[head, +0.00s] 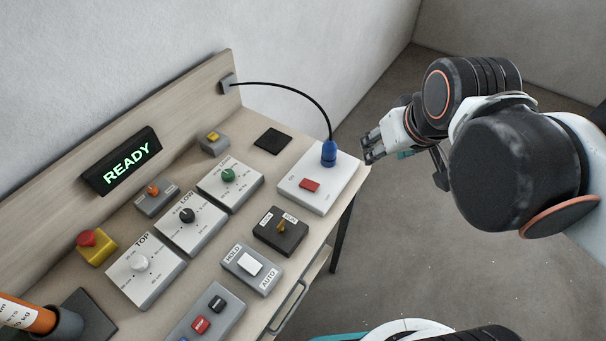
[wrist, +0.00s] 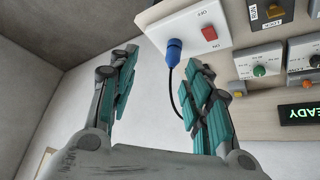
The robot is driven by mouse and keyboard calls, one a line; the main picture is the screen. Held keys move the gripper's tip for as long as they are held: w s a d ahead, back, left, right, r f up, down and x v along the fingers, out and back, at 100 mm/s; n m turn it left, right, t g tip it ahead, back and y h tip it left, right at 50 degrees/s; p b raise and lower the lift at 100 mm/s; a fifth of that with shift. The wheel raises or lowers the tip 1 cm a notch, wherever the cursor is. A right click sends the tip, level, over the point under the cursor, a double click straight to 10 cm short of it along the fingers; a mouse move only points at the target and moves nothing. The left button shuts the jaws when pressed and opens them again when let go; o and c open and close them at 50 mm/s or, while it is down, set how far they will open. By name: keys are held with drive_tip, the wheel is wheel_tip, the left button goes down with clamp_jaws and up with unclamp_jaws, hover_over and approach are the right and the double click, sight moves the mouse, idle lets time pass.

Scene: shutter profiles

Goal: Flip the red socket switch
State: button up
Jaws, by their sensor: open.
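The red socket switch (head: 310,185) sits on a white socket plate (head: 320,205) at the right end of the panel table. A blue plug (head: 328,152) with a black cable stands in the plate behind the switch. The switch also shows in the wrist view (wrist: 209,33), between ON and OFF labels. My gripper (head: 372,148) is beside the right edge of the table, to the right of the plug and apart from it. In the wrist view the teal-padded fingers (wrist: 155,85) are spread and empty, with the plug (wrist: 174,50) beyond them.
A black-and-yellow RUN/LOCK selector (head: 281,230), a green knob box (head: 229,178) and a white HOLD/AUTO rocker (head: 250,265) stand near the plate. The black cable (head: 290,92) arches to the back board. Free floor lies right of the table.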

drive_tip(key=w+a+r+n+g+p, duration=0.1)
drive_tip(key=w+a+n+g+p, duration=0.2)
drive_tip(key=w, duration=0.4)
drive_tip(key=n+g+b, duration=0.1)
drive_tip(key=n+g, duration=0.2)
drive_tip(key=n, duration=0.3)
hover_over(303, 181)
wheel_tip(303, 181, down, 10)
wheel_tip(303, 181, down, 13)
drive_tip(key=b, duration=0.4)
drive_tip(key=shift+s, duration=0.1)
drive_tip(key=c, duration=1.1)
